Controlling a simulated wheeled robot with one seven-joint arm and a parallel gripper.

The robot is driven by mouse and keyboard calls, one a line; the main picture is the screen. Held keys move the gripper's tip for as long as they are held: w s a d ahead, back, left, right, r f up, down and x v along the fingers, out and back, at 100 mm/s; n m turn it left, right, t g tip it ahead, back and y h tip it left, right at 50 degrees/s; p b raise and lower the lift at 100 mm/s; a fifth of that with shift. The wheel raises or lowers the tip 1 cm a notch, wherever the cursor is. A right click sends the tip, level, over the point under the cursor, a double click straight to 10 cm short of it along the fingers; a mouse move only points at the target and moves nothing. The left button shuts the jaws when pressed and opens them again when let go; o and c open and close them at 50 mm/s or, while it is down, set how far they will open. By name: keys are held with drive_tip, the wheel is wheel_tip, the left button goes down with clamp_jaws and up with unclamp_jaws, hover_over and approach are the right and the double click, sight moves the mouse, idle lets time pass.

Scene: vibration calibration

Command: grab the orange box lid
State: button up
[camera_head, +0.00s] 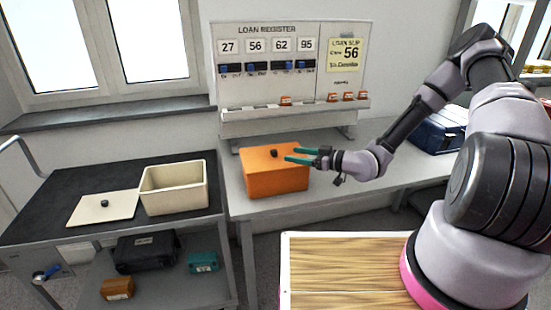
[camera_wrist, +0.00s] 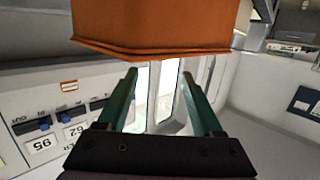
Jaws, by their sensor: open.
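The orange box (camera_head: 277,180) stands on the grey table below the loan register board, with its orange lid (camera_head: 258,157) on top. A small black knob (camera_head: 274,153) sits on the lid. My gripper (camera_head: 293,154) is open, its two green fingers reaching in from the right over the lid, close to the knob. In the wrist view the green fingers (camera_wrist: 160,90) are apart with nothing seen between them. The orange box (camera_wrist: 155,25) fills the top of that view; the knob does not show there. I cannot tell whether the fingers touch the lid.
The loan register board (camera_head: 285,65) stands behind the box, with a ledge of small orange items. To the left, a dark-topped cart (camera_head: 50,205) holds an open cream box (camera_head: 174,190) and its cream lid (camera_head: 103,208). A dark blue case (camera_head: 437,130) lies at the right.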

sight(280, 158)
drive_tip(key=x, duration=0.7)
drive_tip(key=shift+d+f, duration=0.15)
drive_tip(key=shift+f, duration=0.05)
clamp_jaws()
